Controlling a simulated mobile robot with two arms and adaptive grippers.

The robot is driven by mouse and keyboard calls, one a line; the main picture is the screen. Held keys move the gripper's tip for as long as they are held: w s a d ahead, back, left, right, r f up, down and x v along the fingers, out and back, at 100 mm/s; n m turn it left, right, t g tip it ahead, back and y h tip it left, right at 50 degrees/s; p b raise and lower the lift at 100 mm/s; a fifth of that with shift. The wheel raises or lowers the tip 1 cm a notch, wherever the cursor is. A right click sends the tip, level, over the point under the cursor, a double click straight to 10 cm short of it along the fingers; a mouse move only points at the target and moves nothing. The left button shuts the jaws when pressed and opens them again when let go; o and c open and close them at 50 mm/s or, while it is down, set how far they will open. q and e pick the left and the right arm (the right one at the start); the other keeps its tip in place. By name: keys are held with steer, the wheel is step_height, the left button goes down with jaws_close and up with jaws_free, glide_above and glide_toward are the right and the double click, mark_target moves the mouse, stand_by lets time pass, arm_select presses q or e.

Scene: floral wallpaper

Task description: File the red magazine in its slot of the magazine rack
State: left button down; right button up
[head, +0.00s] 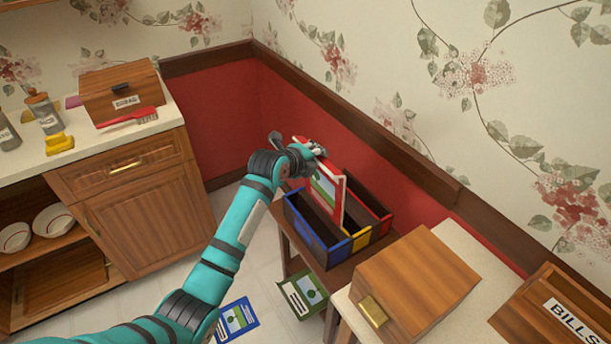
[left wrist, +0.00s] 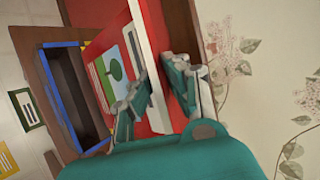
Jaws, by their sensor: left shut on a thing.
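My left gripper (head: 318,152) is shut on the top edge of the red magazine (head: 327,190), which it holds upright over the magazine rack (head: 318,242). The left wrist view also shows the magazine (left wrist: 122,65) between the fingers (left wrist: 158,88). The rack is dark, with blue, yellow and red marks on the front ends of its slots. The blue-marked slot looks empty. The magazine's lower edge is at the rack's middle to right part; I cannot tell how deep it sits or which slot it is over. My right gripper is out of view.
The rack stands on a small brown table (head: 287,226) by the red wall. A green magazine (head: 303,294) and a blue magazine (head: 237,319) lie low beside it. A wooden box (head: 415,285) is at the right. A counter with a cabinet (head: 145,215) is at the left.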

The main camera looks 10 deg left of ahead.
arm_select(q)
steer(key=w+d+t+h+b, duration=0.1)
steer(key=w+d+b, duration=0.7)
steer(key=b, duration=0.2)
steer(key=shift+w+f+b, duration=0.35)
steer(key=shift+w+f, duration=0.05)
steer(key=shift+r, duration=0.1)
